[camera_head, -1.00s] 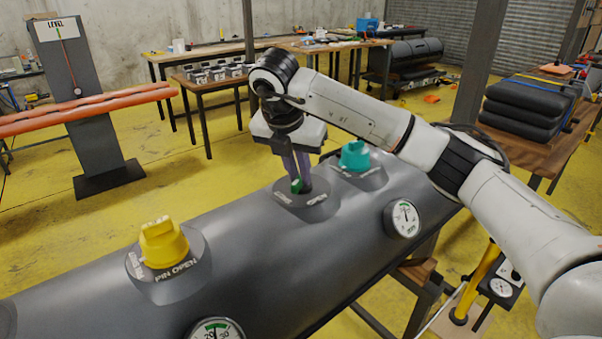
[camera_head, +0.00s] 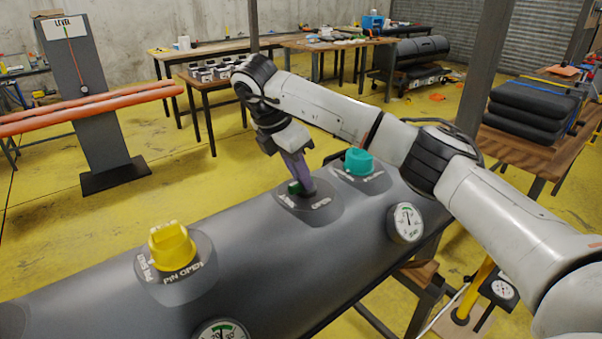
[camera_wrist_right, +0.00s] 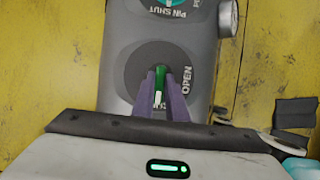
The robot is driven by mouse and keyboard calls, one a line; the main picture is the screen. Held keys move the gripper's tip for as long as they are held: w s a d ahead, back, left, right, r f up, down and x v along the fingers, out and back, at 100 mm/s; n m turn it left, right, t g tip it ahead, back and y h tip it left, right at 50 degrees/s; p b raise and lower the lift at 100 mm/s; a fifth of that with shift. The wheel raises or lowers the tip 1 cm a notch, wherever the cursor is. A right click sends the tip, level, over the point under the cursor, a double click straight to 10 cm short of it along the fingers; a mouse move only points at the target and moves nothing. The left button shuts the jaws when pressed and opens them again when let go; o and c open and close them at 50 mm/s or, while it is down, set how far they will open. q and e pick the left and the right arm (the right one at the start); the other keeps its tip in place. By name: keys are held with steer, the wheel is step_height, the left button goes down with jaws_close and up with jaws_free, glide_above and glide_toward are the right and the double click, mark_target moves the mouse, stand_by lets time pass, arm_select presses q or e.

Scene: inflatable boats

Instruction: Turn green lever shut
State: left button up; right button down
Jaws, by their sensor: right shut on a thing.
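The small green lever (camera_head: 295,187) sits on a round dark plate on top of the grey inflatable tube (camera_head: 270,255). My right gripper (camera_head: 301,182) reaches down onto it, its purple fingers closed around the lever. In the right wrist view the green lever (camera_wrist_right: 159,78) stands between the two fingers (camera_wrist_right: 160,98), with a white mark on it. The word OPEN (camera_wrist_right: 186,81) is to its right; another label below is mostly hidden by the fingers. My left gripper is not in view.
A yellow valve knob (camera_head: 172,246) is on the tube to the left, and a teal knob (camera_head: 359,162) is close to the right of my gripper. A round gauge (camera_head: 406,222) is on the tube's side. Tables with parts stand behind.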

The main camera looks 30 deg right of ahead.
steer(key=shift+r, duration=0.1)
steer(key=c, duration=1.8)
jaws_free()
steer(key=shift+o, duration=0.2)
steer(key=p+v, duration=0.2)
steer(key=v, duration=0.8)
